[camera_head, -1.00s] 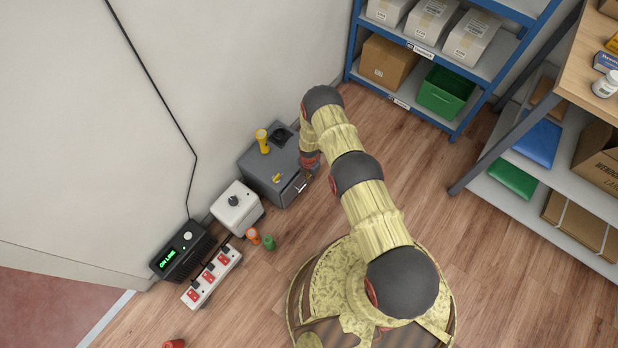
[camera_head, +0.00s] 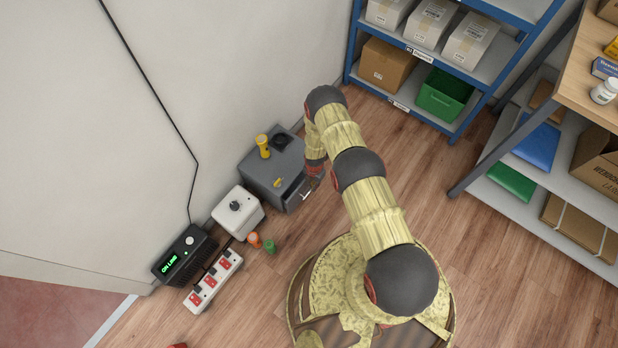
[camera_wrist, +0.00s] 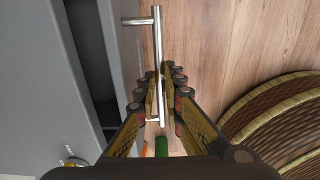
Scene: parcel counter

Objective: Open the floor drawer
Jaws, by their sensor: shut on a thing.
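The floor drawer is in a grey cabinet (camera_head: 262,172) on the floor against the wall. Its front (camera_wrist: 128,50) stands out from the body in the wrist view, with a dark gap showing part of the inside, so it is partly open. A metal bar handle (camera_wrist: 157,28) is fixed to the front. My gripper (camera_wrist: 166,88) is shut on this bar, with fingers on both sides of it. In the head view my arm mostly hides the gripper, and the drawer front shows only in part beside it.
A yellow torch (camera_head: 263,146) stands on the cabinet. A white box with a knob (camera_head: 238,211), a power strip (camera_head: 214,281), an orange item (camera_head: 254,239) and a green item (camera_head: 270,246) are nearby. A blue shelf (camera_head: 450,133) stands behind. Bare floor lies right of my arm.

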